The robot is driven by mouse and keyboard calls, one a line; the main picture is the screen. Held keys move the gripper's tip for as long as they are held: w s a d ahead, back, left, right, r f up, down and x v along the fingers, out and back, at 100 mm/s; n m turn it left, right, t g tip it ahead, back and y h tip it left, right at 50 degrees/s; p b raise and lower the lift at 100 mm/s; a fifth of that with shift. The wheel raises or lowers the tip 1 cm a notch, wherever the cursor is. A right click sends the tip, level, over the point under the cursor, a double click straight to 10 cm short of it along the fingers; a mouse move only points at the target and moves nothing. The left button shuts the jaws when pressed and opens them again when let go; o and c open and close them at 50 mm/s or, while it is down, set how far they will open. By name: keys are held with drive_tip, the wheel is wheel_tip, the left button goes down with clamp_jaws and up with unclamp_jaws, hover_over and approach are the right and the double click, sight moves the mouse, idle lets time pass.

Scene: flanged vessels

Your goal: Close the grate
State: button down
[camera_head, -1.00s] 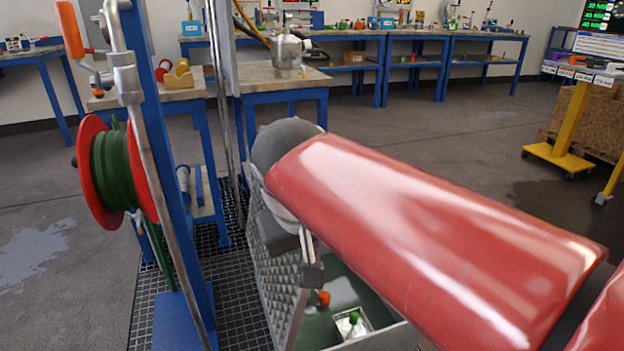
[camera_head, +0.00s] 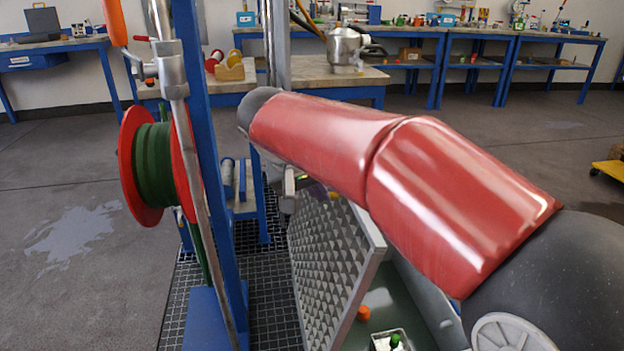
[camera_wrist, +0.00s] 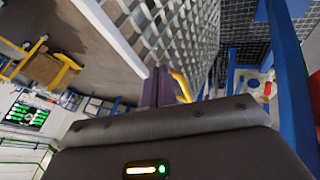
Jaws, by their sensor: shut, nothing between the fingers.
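The grate (camera_head: 330,260) is a grey diamond-patterned panel in a pale metal frame. In the head view it stands raised on edge, tilted, at the left side of a green-floored pit (camera_head: 378,302). It also fills the upper middle of the wrist view (camera_wrist: 178,35). My gripper (camera_wrist: 162,82) is shut and empty, its purple-grey fingers close to the grate's face and frame edge. I cannot tell whether they touch it. In the head view my red arm hides most of the gripper, which lies near the grate's far upper end.
A blue post (camera_head: 222,180) with a red-and-green hose reel (camera_head: 150,172) stands left of the grate. Dark floor grating (camera_head: 262,300) lies between them. An orange object (camera_head: 363,313) and a small tray (camera_head: 390,341) are in the pit. Workbenches stand behind.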

sight(349, 208)
drive_tip(key=shift+w+d+f, duration=0.3)
drive_tip(key=shift+d+f, duration=0.1)
drive_tip(key=shift+d, duration=0.3)
drive_tip(key=shift+w+d+f, duration=0.35)
drive_tip(key=shift+d+f, duration=0.1)
drive_tip(key=shift+d, duration=0.3)
drive_tip(key=shift+w+d+f, duration=0.3)
drive_tip(key=shift+d+f, duration=0.1)
drive_tip(key=shift+d, duration=0.3)
